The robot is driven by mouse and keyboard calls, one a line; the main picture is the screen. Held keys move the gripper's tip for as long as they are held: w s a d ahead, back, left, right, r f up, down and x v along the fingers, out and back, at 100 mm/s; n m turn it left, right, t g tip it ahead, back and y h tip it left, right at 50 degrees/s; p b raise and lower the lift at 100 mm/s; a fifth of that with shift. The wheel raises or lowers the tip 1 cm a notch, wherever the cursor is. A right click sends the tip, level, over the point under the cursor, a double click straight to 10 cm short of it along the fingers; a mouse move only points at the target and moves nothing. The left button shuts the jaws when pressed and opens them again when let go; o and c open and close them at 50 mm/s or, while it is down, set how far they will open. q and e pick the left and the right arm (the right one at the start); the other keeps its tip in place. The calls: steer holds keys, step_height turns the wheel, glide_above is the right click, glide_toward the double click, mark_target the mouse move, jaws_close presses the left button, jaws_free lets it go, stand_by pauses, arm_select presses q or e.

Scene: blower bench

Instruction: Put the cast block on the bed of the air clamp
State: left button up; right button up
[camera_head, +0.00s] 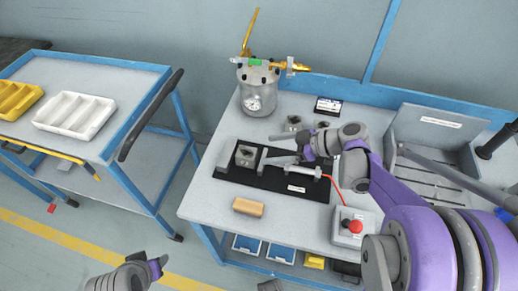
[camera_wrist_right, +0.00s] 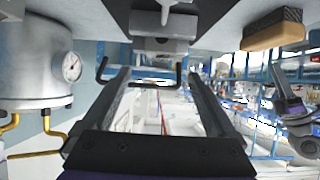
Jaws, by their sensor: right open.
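A grey block with a dark round hole (camera_head: 246,155), which looks like the cast block, sits at the left end of the black base (camera_head: 229,173) of the air clamp. A silver upright plate (camera_head: 262,160) and a silver cylinder (camera_head: 303,170) stand to its right on that base. My right gripper (camera_head: 279,157) is open, above the base and right of the block, apart from it. In the right wrist view its fingers (camera_wrist_right: 158,95) are spread with nothing held; grey metal (camera_wrist_right: 160,45) shows beyond them. My left gripper (camera_head: 157,268) is low in front of the bench; its jaws are unclear.
Two small grey parts (camera_head: 293,124) lie behind my right gripper. A gauge pot (camera_head: 259,90) stands at the back left, a wooden-backed brush (camera_head: 248,207) in front. A red-button box (camera_head: 347,227) is at front right. A cart (camera_head: 131,92) with trays stands left.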

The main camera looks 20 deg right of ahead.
steer(key=v, duration=0.5)
steer(key=shift+a+f, duration=0.1)
steer(key=shift+a, duration=0.05)
stand_by(0.3)
